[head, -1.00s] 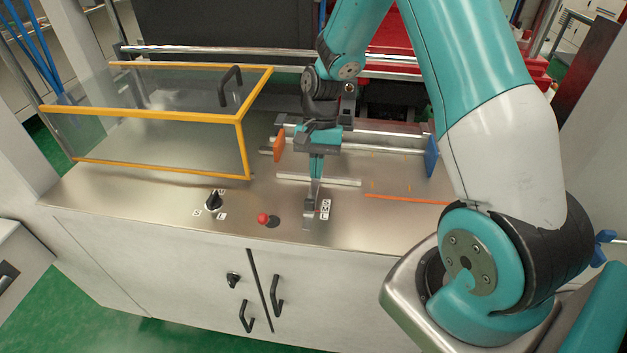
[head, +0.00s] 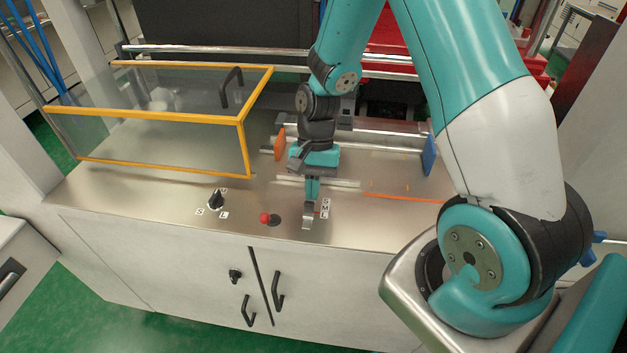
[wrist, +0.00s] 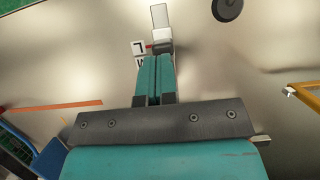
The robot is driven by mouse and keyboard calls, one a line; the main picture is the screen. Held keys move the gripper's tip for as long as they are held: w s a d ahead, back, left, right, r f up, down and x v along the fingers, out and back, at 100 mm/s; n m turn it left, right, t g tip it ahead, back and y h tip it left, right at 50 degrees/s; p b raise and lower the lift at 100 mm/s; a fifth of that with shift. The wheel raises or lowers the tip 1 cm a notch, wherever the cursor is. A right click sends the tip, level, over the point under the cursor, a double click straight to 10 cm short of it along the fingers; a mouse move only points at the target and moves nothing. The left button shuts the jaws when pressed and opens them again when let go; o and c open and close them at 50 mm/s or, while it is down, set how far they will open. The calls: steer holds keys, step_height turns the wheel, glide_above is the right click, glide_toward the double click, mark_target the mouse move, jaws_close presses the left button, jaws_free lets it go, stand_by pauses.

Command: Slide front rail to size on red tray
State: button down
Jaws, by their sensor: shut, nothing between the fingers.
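The front rail (head: 345,183) is a pale bar lying across the steel top in the head view, partly hidden by my gripper (head: 312,197). In front of it, a small grey metal slider tab (head: 308,221) stands beside the S/M/L size label (head: 325,208). In the wrist view my gripper (wrist: 158,58) has its teal fingers together with nothing between them. Their tips lie close to the tab's white block (wrist: 162,35); I cannot tell whether they touch. No red tray can be made out clearly.
A yellow-framed clear guard (head: 190,117) stands left. A red knob (head: 265,217) and a black selector (head: 216,199) are left of the tab. An orange stop (head: 279,144) and a blue stop (head: 429,155) flank the rear rail.

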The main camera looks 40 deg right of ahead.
steer(key=shift+w+d, duration=0.3)
steer(key=shift+d, duration=0.05)
steer(key=w+d, duration=0.1)
steer(key=w+d+r, duration=0.1)
steer(key=w, duration=0.1)
steer(key=shift+w+d+r+p, duration=0.15)
steer(key=shift+d+p, duration=0.15)
steer(key=shift+d, duration=0.1)
steer(key=v, duration=0.8)
steer(key=shift+s+r+b, duration=0.25)
steer(key=shift+b, duration=0.2)
steer(key=shift+a, duration=0.15)
steer(key=s+a+r+n+t, duration=0.2)
steer(key=s+a+r+n, duration=0.5)
steer(key=a, duration=0.4)
steer(key=s+a+r+n, duration=0.2)
steer(key=s+a+n, duration=0.2)
steer(key=s, duration=0.2)
steer(key=s+a+r+n+t+y, duration=0.1)
steer(key=s+a+r+n, duration=0.2)
steer(key=s, duration=0.4)
steer(key=shift+a+r+n, duration=0.15)
steer(key=shift+a+n, duration=0.35)
steer(key=shift+n, duration=0.5)
